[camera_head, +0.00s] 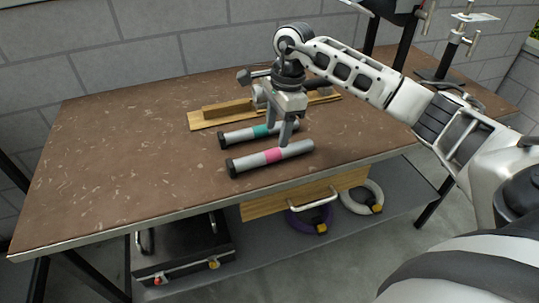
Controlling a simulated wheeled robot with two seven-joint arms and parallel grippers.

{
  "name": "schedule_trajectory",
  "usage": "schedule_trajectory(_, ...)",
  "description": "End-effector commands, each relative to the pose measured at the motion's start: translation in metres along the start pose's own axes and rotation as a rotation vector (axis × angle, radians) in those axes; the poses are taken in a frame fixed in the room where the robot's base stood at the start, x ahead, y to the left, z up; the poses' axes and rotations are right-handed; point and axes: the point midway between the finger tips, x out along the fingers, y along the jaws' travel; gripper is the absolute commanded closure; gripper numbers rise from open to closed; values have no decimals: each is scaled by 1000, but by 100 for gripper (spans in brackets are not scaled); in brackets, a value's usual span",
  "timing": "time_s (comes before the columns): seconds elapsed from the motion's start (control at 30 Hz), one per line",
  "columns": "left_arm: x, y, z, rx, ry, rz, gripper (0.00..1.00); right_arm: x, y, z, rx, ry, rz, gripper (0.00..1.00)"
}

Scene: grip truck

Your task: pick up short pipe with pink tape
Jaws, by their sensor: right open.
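The short pipe with pink tape (252,160) lies on the brown workbench (110,145). It is grey with a black end at its left and a pink band near its middle. A similar pipe with teal tape (242,135) lies just behind it, roughly parallel. My right gripper (279,143) points down over the right part of the pipes, its fingers apart. One finger is close to the pink-taped pipe and the other close to the teal-taped pipe. I cannot tell whether either finger touches a pipe. Nothing is held. My left gripper does not show.
A wooden board with a block (207,121) lies behind the pipes, near the grey wall. The bench's left side is clear. Metal stands are at the upper right.

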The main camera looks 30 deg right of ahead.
Motion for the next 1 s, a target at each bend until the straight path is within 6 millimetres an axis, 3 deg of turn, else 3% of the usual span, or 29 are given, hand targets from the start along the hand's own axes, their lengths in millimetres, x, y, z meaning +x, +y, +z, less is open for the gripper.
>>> schedule_trajectory(0.27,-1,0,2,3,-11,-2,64,22,2,2,0,-1,3,46)
schedule_trajectory(0.5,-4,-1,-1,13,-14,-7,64,57,4,4,2,-2,2,46)
schedule_trajectory(0.83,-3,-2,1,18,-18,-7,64,64,3,3,0,-2,0,46)
schedule_trajectory(1.0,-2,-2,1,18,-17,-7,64,64,3,3,0,-1,0,93)
